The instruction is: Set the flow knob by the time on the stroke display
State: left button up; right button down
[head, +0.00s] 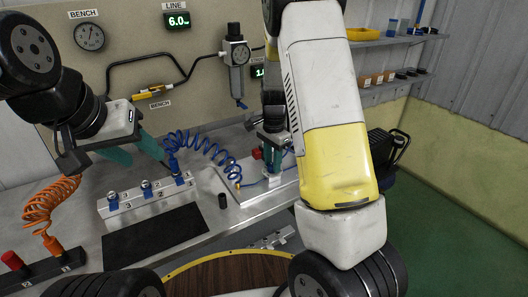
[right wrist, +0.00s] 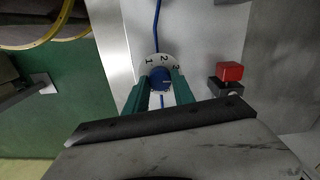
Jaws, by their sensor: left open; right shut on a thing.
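The blue flow knob (right wrist: 160,77) sits on a white dial (right wrist: 147,68) marked 1, 2 and 3. The teal fingers of my right gripper (right wrist: 161,92) are shut on it from both sides. I cannot tell which number it points at. In the head view my right gripper (head: 272,152) reaches down to the fixture, with the knob hidden. A green display (head: 258,72) at the back is partly covered by my right arm; its label and full reading are hidden. My left gripper (head: 148,158) is open and empty above the numbered block at left.
The numbered white block (head: 146,197) with blue fittings stands at left, near a blue coiled hose (head: 205,146). A red button (right wrist: 229,72) is right of the dial. A LINE display (head: 177,21) reads 6.0. A black mat (head: 155,234) lies in front.

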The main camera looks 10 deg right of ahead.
aim_at(272, 165)
jog(key=shift+m, duration=1.9)
jog(key=c, duration=1.1)
grip_release()
jog(key=shift+o, duration=0.2)
notch_tip(272, 165, up, 7)
jog(key=shift+r, duration=0.4)
